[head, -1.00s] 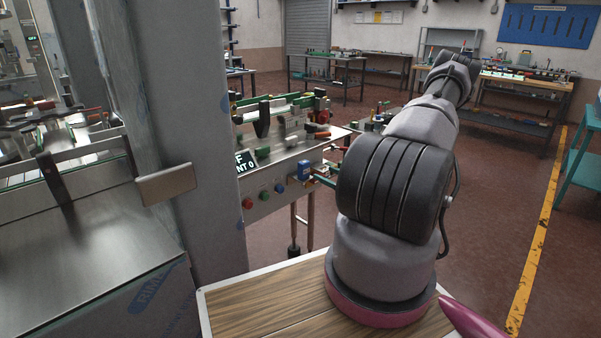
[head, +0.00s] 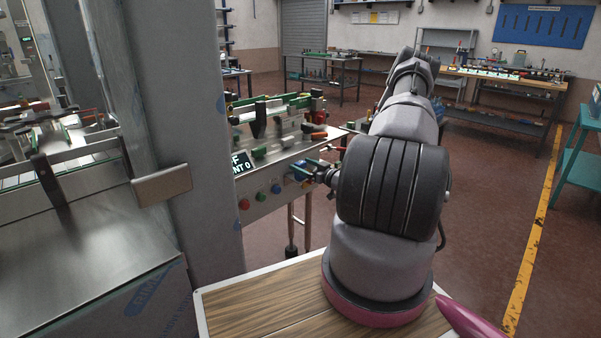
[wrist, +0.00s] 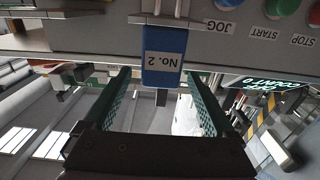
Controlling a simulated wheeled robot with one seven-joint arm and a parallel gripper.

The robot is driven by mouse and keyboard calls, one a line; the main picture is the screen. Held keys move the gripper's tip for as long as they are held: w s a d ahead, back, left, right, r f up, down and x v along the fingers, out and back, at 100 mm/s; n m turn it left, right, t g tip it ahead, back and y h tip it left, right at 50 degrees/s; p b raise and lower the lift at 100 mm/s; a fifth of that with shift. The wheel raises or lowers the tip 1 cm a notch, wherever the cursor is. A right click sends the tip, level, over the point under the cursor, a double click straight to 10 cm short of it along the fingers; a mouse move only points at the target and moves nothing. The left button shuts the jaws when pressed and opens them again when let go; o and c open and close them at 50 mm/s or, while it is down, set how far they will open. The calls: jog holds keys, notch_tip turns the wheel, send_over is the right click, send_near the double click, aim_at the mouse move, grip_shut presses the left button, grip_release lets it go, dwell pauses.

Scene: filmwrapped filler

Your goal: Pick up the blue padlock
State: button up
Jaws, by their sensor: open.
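The blue padlock (wrist: 164,60) shows in the wrist view at upper centre, with an upside-down "No. 2" label. Its metal shackle (wrist: 166,12) is at the picture's top, against the grey control panel. In the head view, the padlock (head: 299,171) is a small blue shape at the panel's right end. My gripper (wrist: 159,84) is open, with one green-lined finger on either side of the padlock's near end in the picture. Whether the fingers touch it cannot be told. In the head view, my gripper (head: 316,169) is small and beside the padlock, partly hidden by my arm.
The panel (head: 262,207) carries red, green and blue buttons close to the padlock. Above it is a bench top with green rails and clamps (head: 275,125). A grey pillar (head: 190,120) stands to the left. Open floor (head: 480,210) lies to the right.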

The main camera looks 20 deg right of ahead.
grip_shut()
jog(key=shift+r, duration=0.1)
